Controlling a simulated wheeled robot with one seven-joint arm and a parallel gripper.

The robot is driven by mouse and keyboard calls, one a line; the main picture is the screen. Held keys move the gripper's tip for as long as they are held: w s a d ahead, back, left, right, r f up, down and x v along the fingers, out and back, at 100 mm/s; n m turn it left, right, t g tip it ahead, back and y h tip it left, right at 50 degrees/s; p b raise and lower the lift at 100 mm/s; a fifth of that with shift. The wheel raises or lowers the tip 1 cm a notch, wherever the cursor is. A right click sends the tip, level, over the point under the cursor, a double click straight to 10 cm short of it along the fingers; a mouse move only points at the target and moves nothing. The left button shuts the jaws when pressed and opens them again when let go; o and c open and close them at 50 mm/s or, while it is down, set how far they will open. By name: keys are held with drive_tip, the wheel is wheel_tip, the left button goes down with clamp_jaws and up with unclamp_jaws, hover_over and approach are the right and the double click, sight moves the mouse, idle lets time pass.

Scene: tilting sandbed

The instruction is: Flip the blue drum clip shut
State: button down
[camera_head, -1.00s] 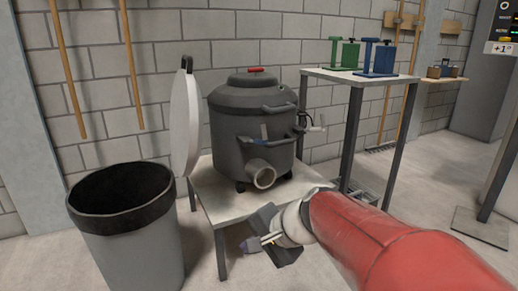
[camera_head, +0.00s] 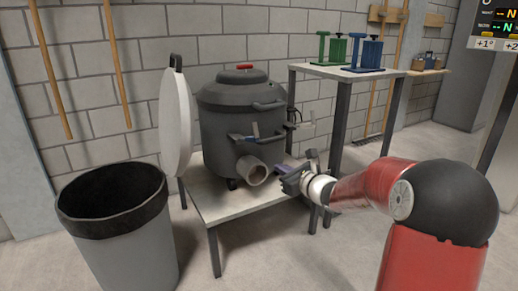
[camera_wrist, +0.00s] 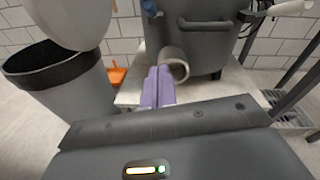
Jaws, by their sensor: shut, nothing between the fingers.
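A dark grey drum (camera_head: 220,110) with a red knob on top stands on a low table. In the wrist view a blue piece (camera_wrist: 148,7) shows at the top edge, by the drum; whether the clip is open is too small to tell. My gripper (camera_head: 283,169) is right of the pipe stub, lower than the clip and apart from it. In the wrist view its purple fingers (camera_wrist: 158,86) are together and empty, pointing toward the pipe stub (camera_wrist: 173,64).
The low table's top (camera_head: 225,208) has free room at the front. A pale round lid (camera_head: 176,122) stands upright left of the drum, above a grey bin (camera_head: 115,225). A taller table (camera_head: 345,72) with green and blue stands is behind, right.

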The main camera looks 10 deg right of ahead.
sight(249, 139)
drive_tip(key=w+a+r, duration=0.2)
drive_tip(key=w+a, duration=0.3)
drive_tip(key=w, duration=0.5)
drive_tip(key=shift+r, duration=0.35)
drive_tip(key=shift+r, duration=0.1)
drive_tip(key=p, duration=0.2)
drive_tip(key=shift+a+r+p, duration=0.1)
drive_tip(key=shift+r+p, duration=0.2)
drive_tip(key=shift+p, duration=0.05)
